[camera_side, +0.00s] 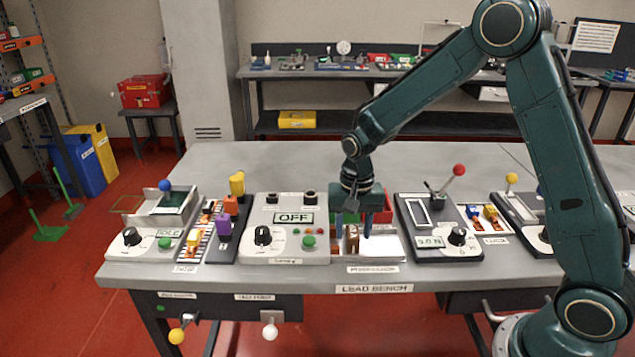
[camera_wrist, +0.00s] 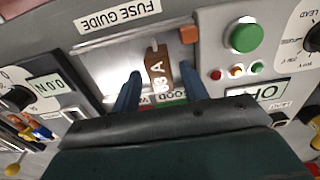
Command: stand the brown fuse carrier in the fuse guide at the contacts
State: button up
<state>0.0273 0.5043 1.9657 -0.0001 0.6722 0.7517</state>
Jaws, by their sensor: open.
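The brown fuse carrier (camera_wrist: 158,72), marked 63 A, has a notched end and lies between my gripper's two blue fingertips in the wrist view. It also shows in the side view (camera_side: 353,240), below the fingers. My gripper (camera_side: 353,232) is open, with one finger on each side of the carrier; in the wrist view (camera_wrist: 162,86) gaps show between the fingers and it. The pale fuse guide plate (camera_side: 385,249) lies under and beside the carrier. A copper-brown contact block (camera_wrist: 189,34) sits at the plate's edge. Whether the carrier touches the plate is unclear.
Left of the guide stands a panel (camera_side: 287,242) with an OFF display, knob and green button. Right of it is a meter panel (camera_side: 438,232). A red bin (camera_side: 384,207) stands behind my gripper, partly hidden. The bench behind (camera_side: 280,165) is clear.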

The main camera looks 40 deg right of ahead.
grip_shut()
jog(key=shift+w+a, duration=1.1)
jog(key=shift+w, duration=0.05)
dwell(0.5)
jog(key=shift+o, duration=0.7)
grip_release()
notch_tip(320, 180, up, 14)
